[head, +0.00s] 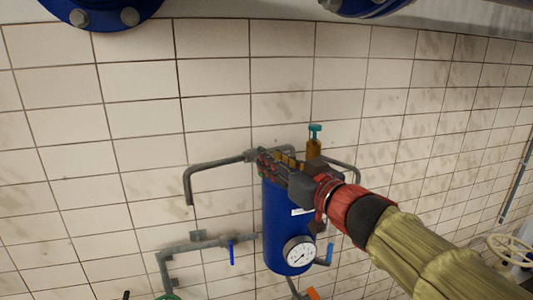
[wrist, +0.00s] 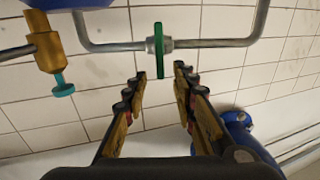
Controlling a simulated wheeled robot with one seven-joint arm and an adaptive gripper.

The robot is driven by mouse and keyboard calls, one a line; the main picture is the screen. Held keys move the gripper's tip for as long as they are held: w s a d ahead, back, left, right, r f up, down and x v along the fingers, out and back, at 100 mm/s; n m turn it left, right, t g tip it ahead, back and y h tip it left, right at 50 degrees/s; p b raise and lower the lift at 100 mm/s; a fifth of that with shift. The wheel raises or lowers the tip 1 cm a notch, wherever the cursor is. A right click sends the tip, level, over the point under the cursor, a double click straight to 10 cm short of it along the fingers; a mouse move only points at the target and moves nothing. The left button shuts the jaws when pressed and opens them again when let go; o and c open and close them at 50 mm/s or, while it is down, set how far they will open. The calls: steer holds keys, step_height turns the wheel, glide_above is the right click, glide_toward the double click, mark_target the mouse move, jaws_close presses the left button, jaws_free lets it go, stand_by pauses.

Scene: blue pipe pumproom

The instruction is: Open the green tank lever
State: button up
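The green lever (wrist: 158,48) is a thin upright bar in the wrist view, on a grey pipe joint (wrist: 153,45). Its near end lies between the fingertips of my gripper (wrist: 160,75), which is open with a gap on both sides of the lever. In the head view my gripper (head: 264,162) is at the top of the blue tank (head: 285,225), in front of the pipe there. It largely hides the green lever in that view.
A brass valve with a teal knob (head: 315,129) stands just right of my gripper. A gauge (head: 299,251) and blue levers (head: 231,252) (head: 330,253) sit lower. A grey pipe (head: 189,185) bends left. Blue flanges (head: 100,12) are overhead. Tiled wall stands behind.

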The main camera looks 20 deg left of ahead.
mark_target(263, 178)
steer(key=x, duration=0.4)
steer(key=shift+w+a, duration=0.25)
steer(key=shift+a, duration=0.1)
jaws_close()
